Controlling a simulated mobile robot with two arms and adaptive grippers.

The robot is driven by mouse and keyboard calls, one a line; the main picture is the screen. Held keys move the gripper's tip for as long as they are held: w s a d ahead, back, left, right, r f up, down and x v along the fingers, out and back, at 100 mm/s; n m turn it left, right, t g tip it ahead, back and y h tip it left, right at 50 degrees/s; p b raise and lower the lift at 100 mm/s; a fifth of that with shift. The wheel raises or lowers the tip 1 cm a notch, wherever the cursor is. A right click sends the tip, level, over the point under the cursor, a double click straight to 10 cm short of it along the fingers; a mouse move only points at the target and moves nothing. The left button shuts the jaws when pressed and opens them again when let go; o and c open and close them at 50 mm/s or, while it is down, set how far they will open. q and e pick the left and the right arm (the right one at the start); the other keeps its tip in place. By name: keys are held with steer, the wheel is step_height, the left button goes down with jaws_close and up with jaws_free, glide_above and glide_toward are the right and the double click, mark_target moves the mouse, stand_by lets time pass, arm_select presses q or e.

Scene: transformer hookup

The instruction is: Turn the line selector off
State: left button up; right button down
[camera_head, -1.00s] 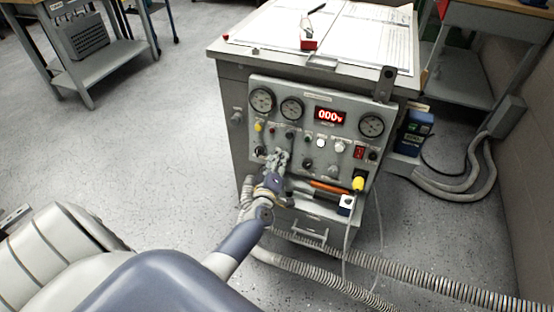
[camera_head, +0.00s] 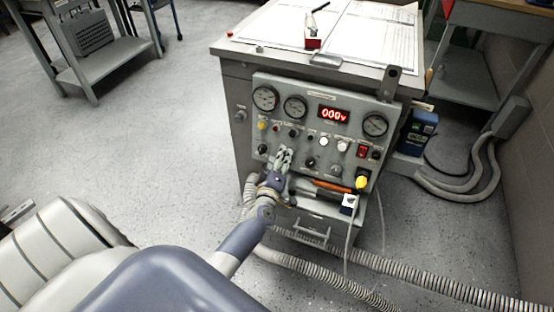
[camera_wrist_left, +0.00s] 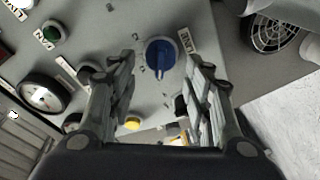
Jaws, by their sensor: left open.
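The line selector appears to be the blue rotary knob (camera_wrist_left: 160,52) on the grey panel in the left wrist view. Its pointer has a pale line, and a small partly legible label sits beside it. In the head view my gripper covers that part of the panel and hides the knob. My left gripper (camera_wrist_left: 160,85) is open, with its two fingers on either side of the knob in the picture. Contact cannot be told. My right gripper is not in view.
The control panel (camera_head: 318,95) carries gauges, buttons and a red display (camera_head: 333,114) reading 000V. A yellow knob (camera_head: 361,182) and an orange-handled tool (camera_head: 331,186) are to the right of my gripper. Ribbed hoses (camera_head: 330,255) lie on the floor.

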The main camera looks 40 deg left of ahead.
arm_select(q)
steer(key=f+v, duration=0.1)
steer(key=v, duration=1)
steer(key=shift+s+r, duration=0.35)
steer(key=shift+r, duration=0.1)
steer(key=shift+d, duration=0.15)
